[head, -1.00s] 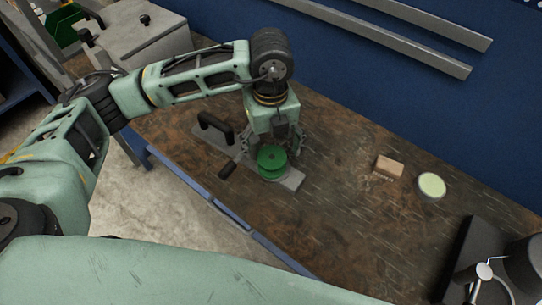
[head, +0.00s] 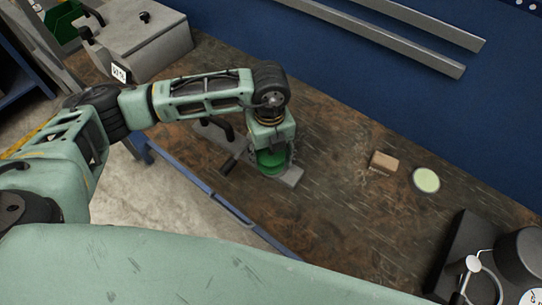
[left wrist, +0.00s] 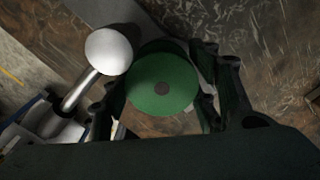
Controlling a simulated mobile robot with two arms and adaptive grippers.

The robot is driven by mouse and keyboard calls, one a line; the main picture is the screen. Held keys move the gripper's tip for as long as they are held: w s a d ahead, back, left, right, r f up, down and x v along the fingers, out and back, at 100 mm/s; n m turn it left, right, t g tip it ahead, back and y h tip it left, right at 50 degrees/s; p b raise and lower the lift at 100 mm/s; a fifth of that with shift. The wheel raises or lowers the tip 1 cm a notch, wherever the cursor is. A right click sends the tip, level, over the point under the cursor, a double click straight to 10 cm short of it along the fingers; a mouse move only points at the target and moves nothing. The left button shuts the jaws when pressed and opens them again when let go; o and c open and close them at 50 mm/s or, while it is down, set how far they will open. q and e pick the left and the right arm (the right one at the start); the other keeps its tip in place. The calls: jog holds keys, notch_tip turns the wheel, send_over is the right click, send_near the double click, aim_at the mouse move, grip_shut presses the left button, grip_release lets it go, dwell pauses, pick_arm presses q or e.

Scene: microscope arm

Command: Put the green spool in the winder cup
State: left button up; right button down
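The green spool (head: 270,163) is upright over the winder's grey base plate (head: 288,177), with its upper part hidden by my left gripper in the head view. My right gripper is not in view.
The winder has a black handle (head: 228,164) at its side. A pale ball-ended rod (left wrist: 108,50) is beside the spool. A tan block (head: 383,162) and a round pale-green-topped item (head: 426,180) lie to the right. Dark equipment (head: 480,255) stands at the lower right.

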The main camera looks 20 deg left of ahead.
pick_arm(q)
jog(key=c, duration=0.7)
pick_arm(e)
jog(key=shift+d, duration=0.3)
pick_arm(q)
jog(key=shift+r, duration=0.15)
